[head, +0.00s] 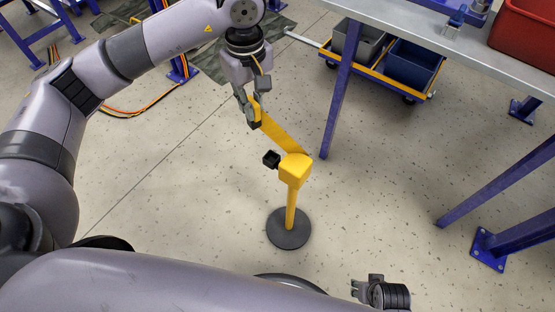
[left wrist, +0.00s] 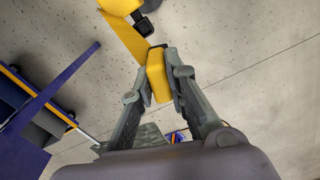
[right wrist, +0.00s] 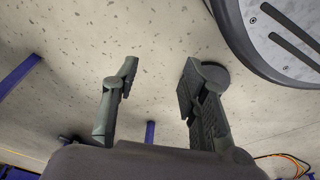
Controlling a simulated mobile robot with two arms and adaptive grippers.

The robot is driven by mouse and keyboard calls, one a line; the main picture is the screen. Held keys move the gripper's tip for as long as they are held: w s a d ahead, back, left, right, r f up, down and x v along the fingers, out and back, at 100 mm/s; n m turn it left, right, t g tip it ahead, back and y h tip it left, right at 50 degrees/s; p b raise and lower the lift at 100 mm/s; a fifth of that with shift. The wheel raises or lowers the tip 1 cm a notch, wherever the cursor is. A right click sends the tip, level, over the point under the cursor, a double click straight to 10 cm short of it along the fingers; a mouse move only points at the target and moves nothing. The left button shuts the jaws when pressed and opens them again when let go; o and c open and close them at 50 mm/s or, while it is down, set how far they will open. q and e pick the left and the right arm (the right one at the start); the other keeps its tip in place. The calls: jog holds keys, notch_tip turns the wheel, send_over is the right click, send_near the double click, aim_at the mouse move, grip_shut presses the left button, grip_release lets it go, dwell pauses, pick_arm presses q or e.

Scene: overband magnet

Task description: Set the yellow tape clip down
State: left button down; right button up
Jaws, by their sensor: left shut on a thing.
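The yellow tape clip (left wrist: 156,78) is between the fingers of my left gripper (left wrist: 160,72), which is shut on it. In the head view the left gripper (head: 251,112) holds the clip above the floor. A yellow tape (head: 280,131) runs from the clip to the yellow head (head: 295,168) of a post (head: 291,207) with a round dark base (head: 289,228). The tape also shows in the left wrist view (left wrist: 122,38). My right gripper (right wrist: 155,85) is open and empty; it shows at the bottom of the head view (head: 362,288).
A workbench (head: 420,35) with blue legs stands at the right and bears a red bin (head: 525,32). A cart (head: 378,67) with grey and blue bins is under it. Orange cables (head: 150,107) lie on the floor at upper left. The floor around the post is clear.

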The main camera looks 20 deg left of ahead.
pick_arm(q)
jog(key=n, duration=0.3)
jog(key=w+n, duration=0.1)
jog(key=n, duration=0.1)
jog(key=shift+d, duration=0.35)
jog(key=f+n, duration=0.5)
jog(key=f, duration=0.1)
jog(key=w+d+f+n+b, duration=0.1)
jog(key=f+n, duration=0.5)
jog(key=f, duration=0.1)
jog(key=w+d+f+n, duration=0.1)
jog(key=f+n, duration=0.4)
jog(key=f, duration=0.1)
jog(key=shift+w+f+n, duration=0.2)
jog(key=shift+f+n, duration=0.2)
jog(key=shift+f, duration=0.35)
pick_arm(e)
jog(key=r, duration=0.1)
jog(key=w+r, duration=0.1)
jog(key=r, duration=0.1)
jog(key=shift+w+a+r, duration=0.15)
jog(key=shift+w+r, duration=0.15)
jog(key=shift+w, duration=0.05)
jog(key=shift+r, duration=0.1)
